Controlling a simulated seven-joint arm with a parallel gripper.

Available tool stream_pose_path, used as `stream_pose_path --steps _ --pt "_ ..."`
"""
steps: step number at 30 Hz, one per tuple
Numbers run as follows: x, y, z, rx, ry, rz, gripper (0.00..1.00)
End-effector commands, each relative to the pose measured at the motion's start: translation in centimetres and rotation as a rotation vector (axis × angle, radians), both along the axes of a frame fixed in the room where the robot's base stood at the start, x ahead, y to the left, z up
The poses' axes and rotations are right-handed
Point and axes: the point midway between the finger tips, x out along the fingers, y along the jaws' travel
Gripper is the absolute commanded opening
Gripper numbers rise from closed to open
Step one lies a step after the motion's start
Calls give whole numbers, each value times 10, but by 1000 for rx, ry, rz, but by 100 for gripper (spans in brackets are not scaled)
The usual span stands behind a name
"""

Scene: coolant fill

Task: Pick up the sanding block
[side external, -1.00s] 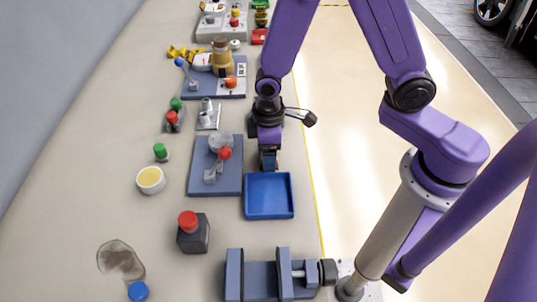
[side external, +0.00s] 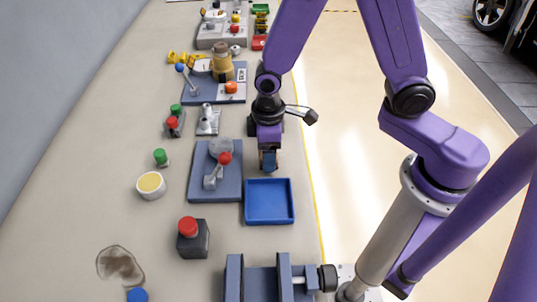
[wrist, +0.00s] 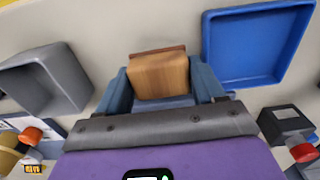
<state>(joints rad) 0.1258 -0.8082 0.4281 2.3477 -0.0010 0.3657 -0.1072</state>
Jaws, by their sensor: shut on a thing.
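The sanding block (wrist: 162,75) is a wooden block with a darker brown strip along its far edge. In the wrist view it sits between the two blue-grey fingers of my gripper (wrist: 163,88), which are shut on it. In the side view my gripper (side external: 268,161) points down just behind the blue tray, right of the blue-grey plate with the red-knobbed lever. The block is mostly hidden by the fingers there. I cannot tell its exact height above the bench.
The empty blue tray (side external: 270,203) lies close in front of my gripper. The lever plate (side external: 202,188) is close on the left. A vise (side external: 262,285) and a red-button box (side external: 192,240) stand nearer the camera. The bench's right edge is close.

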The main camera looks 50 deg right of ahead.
Motion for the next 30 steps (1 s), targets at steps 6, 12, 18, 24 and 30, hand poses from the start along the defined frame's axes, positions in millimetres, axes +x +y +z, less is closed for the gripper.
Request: stream_pose_path --steps 6,12,18,24,30 --pt "-14 -5 28 4 -4 2 37" --pt "-34 -15 54 5 -5 1 37" --pt "-57 -25 75 3 -3 3 37" --pt "-75 -33 83 1 -1 2 37" --pt "-88 -39 89 2 -1 2 37"
